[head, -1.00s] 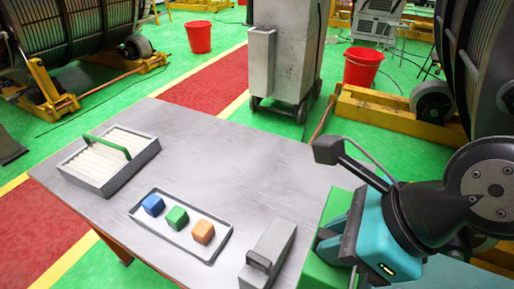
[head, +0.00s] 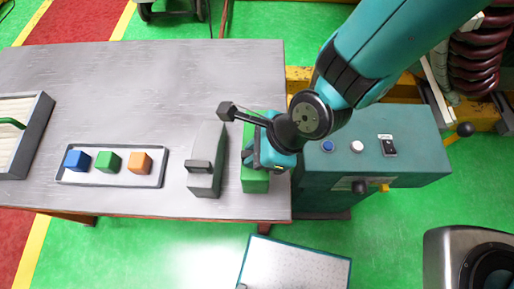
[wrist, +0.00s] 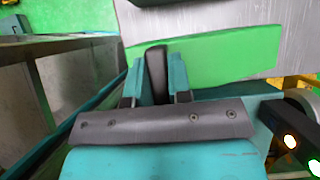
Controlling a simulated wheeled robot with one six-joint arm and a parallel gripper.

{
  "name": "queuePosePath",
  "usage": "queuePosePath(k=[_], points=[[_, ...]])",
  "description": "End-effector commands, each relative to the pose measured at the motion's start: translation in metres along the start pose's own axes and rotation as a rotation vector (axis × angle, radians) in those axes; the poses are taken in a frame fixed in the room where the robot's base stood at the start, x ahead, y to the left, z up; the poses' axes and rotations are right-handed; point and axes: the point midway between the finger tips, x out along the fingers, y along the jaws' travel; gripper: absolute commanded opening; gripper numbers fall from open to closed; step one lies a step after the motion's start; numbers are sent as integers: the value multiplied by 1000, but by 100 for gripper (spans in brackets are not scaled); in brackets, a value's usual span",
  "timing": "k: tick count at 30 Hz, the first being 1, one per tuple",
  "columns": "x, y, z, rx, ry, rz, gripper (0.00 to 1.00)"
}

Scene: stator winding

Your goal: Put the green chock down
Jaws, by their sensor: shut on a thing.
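The green chock (head: 256,182) is a long green block at the right end of the grey table (head: 180,85). My gripper (head: 262,156) is over it, shut on its dark handle. In the wrist view the black handle (wrist: 156,74) stands between my two fingers, with the green body (wrist: 225,52) behind it. My arm comes down from the upper right and covers part of the chock. I cannot tell whether its underside touches the tabletop.
A grey chock (head: 207,165) with a handle stands close to the left. A tray (head: 110,180) holds blue, green and orange cubes. A slatted box (head: 38,130) is at far left. A teal control cabinet (head: 425,165) stands right of the table. The tabletop's back is clear.

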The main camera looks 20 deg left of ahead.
Motion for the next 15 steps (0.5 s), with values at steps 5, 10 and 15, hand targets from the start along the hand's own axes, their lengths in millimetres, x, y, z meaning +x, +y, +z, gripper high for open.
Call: queuePosePath(k=[5, 10, 15], points=[[12, 0, -6, -1, 0, 1, 0], [30, 0, -17, -1, 1, 2, 0], [35, 0, -19, -3, -2, -1, 0]])
